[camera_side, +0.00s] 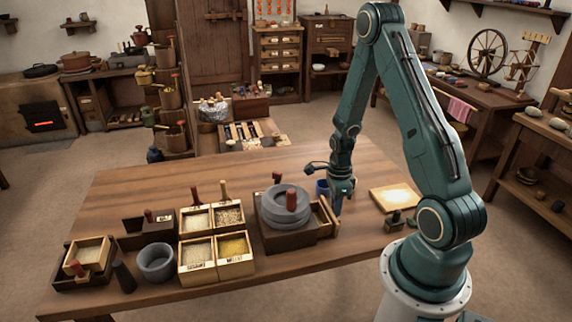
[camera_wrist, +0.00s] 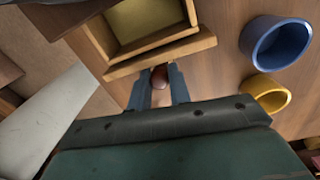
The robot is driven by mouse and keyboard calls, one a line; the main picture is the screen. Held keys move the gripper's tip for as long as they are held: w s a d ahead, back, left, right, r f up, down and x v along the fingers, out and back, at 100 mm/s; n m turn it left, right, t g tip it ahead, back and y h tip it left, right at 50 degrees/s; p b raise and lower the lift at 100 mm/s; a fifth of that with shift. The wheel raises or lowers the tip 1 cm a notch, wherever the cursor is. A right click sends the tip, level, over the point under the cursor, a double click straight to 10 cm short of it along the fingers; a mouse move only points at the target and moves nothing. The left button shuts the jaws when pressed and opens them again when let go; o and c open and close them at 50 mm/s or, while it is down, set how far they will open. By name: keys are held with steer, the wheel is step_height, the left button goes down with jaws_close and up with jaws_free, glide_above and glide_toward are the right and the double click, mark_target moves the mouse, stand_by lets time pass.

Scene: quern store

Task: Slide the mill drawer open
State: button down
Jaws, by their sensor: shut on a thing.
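The mill has grey round stones (camera_side: 284,212) with a red-brown handle on top, set on a dark wooden box (camera_side: 290,242). Its light wooden drawer (camera_side: 329,216) sticks out from the right side of the box. In the wrist view, the drawer front (camera_wrist: 165,54) and part of its pale, empty-looking inside show, so it stands at least partly open. My gripper (camera_side: 337,208) is at the drawer front. In the wrist view its two fingers (camera_wrist: 158,80) are shut on the round brown knob (camera_wrist: 159,74), which is partly hidden between them.
A blue cup (camera_side: 321,187) stands behind my gripper; it also shows in the wrist view (camera_wrist: 270,45), beside a yellow cup (camera_wrist: 266,93). A light board (camera_side: 396,198) lies to the right. Grain boxes (camera_side: 215,262) and a grey mortar (camera_side: 155,263) stand left of the mill. The table's back is clear.

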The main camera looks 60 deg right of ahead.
steer(key=shift+s+d, duration=1.2)
steer(key=shift+d, duration=0.1)
steer(key=c, duration=1.6)
jaws_free()
steer(key=shift+o, duration=0.2)
steer(key=shift+r, duration=0.1)
step_height(320, 180, up, 14)
steer(key=shift+w+d+f, duration=0.2)
steer(key=shift+w+d, duration=0.1)
steer(key=shift+d, duration=0.05)
